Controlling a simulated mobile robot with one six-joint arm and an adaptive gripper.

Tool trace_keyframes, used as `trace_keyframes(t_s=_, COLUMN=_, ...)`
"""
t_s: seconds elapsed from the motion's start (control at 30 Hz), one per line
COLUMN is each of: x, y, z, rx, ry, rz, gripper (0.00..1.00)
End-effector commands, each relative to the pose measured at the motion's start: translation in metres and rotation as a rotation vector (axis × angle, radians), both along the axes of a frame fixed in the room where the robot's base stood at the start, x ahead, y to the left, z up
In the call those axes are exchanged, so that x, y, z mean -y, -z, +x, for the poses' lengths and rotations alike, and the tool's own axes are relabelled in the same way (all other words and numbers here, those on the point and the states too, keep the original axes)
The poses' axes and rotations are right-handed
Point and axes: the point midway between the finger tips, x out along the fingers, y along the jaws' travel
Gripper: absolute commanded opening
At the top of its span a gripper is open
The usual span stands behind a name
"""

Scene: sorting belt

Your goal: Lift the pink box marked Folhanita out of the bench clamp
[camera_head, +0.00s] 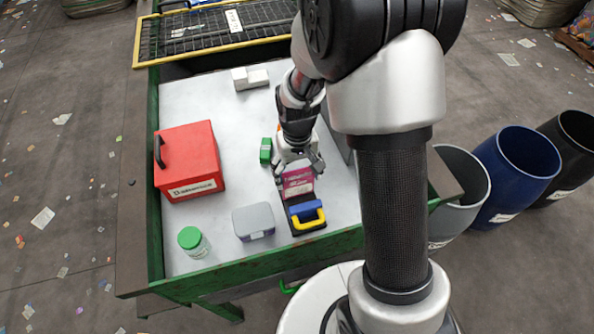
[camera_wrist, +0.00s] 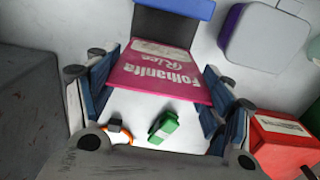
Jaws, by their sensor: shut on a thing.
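The pink box (camera_head: 298,182) marked Folhanita sits at the far end of the bench clamp, under my gripper. In the wrist view the pink box (camera_wrist: 160,72) shows its printed face with white lettering, between my fingers. My gripper (camera_head: 298,170) is shut on it, with one finger at each side; the fingers also show in the wrist view (camera_wrist: 158,100). The bench clamp (camera_head: 308,226) is dark, with a blue part and a yellow handle. In the wrist view the clamp's dark body (camera_wrist: 168,27) lies beyond the box. The box's lower edge in the clamp is hidden.
A grey tin (camera_head: 254,221) stands left of the clamp, with a green-lidded jar (camera_head: 192,240) and a red case (camera_head: 189,160) farther left. A small green item (camera_head: 266,150) lies behind. Bins (camera_head: 518,165) stand right of the table.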

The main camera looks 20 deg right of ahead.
Motion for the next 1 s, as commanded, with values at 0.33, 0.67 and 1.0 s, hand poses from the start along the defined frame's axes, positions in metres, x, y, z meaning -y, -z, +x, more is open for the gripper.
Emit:
trace_keyframes(t_s=0.33, x=0.000, y=-0.023, z=0.000, rx=0.000, ry=0.000, rz=0.000, gripper=0.52)
trace_keyframes(t_s=0.67, x=0.000, y=-0.043, z=0.000, rx=0.001, ry=0.000, rz=0.000, gripper=0.52)
trace_keyframes(t_s=1.0, x=0.000, y=-0.063, z=0.001, rx=0.001, ry=0.000, rz=0.000, gripper=0.52)
